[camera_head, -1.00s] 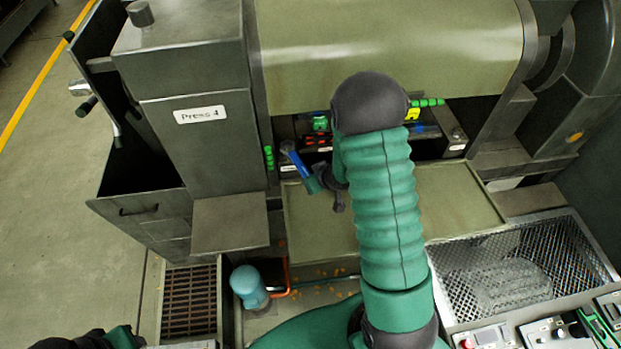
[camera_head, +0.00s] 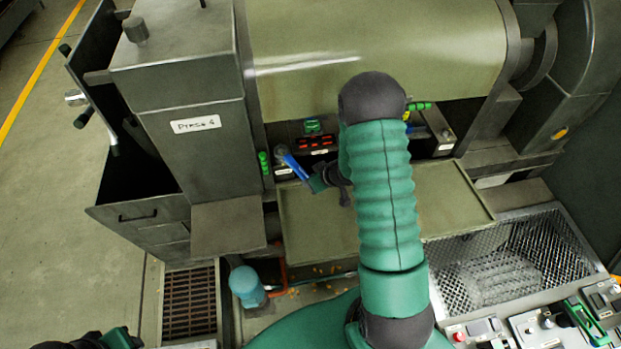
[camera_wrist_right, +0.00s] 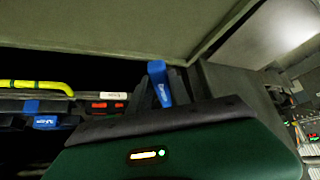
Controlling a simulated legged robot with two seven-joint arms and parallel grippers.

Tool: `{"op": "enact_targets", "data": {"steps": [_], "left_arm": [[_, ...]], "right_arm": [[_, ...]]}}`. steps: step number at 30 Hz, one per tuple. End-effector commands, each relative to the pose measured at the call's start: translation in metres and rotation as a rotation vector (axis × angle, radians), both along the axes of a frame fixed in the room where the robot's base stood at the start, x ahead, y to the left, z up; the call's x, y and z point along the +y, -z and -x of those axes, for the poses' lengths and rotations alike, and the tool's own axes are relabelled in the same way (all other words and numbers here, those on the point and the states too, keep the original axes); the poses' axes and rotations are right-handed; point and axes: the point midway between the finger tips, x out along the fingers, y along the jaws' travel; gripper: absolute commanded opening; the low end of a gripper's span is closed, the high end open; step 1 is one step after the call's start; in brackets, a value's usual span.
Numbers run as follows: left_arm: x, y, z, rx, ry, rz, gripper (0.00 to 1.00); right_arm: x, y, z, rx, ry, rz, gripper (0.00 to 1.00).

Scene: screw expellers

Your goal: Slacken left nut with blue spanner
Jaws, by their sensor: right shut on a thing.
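The blue spanner (camera_head: 293,164) is in my right gripper (camera_head: 315,182), which is shut on it. The spanner slants up and left from the gripper, its head at the left end of the dark panel under the press cylinder. The left nut is not clear there; I cannot tell whether the spanner head is around it or only beside it. In the right wrist view the blue spanner (camera_wrist_right: 159,84) stands up between the fingers. At the lower left of the head view only a dark and green part of my left arm shows, without its fingertips.
The dark panel (camera_head: 317,150) carries red displays and a green item. A yellow tool (camera_wrist_right: 35,86) and blue parts (camera_wrist_right: 45,121) show in the right wrist view. A flat tray (camera_head: 310,225) lies below, with a mesh basket (camera_head: 520,262) at right and Press 4 housing (camera_head: 200,150) at left.

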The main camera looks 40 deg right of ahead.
Motion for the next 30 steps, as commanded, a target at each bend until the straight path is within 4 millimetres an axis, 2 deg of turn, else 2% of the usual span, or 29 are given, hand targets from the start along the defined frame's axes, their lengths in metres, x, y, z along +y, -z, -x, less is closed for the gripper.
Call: {"op": "enact_targets", "data": {"steps": [5,24,30], "left_arm": [[0.0,0.0,0.0,0.0,0.0,0.0,0.36],[0.0,-0.038,0.0,0.0,0.0,0.0,0.36],[0.0,-0.041,0.0,0.0,0.0,0.0,0.36]], "right_arm": [[0.0,0.0,-0.001,-0.002,0.0,0.0,0.0],[-0.019,-0.003,-0.002,-0.002,-0.118,0.0,0.0],[-0.021,0.0,-0.002,-0.002,-0.139,0.0,0.0]]}}
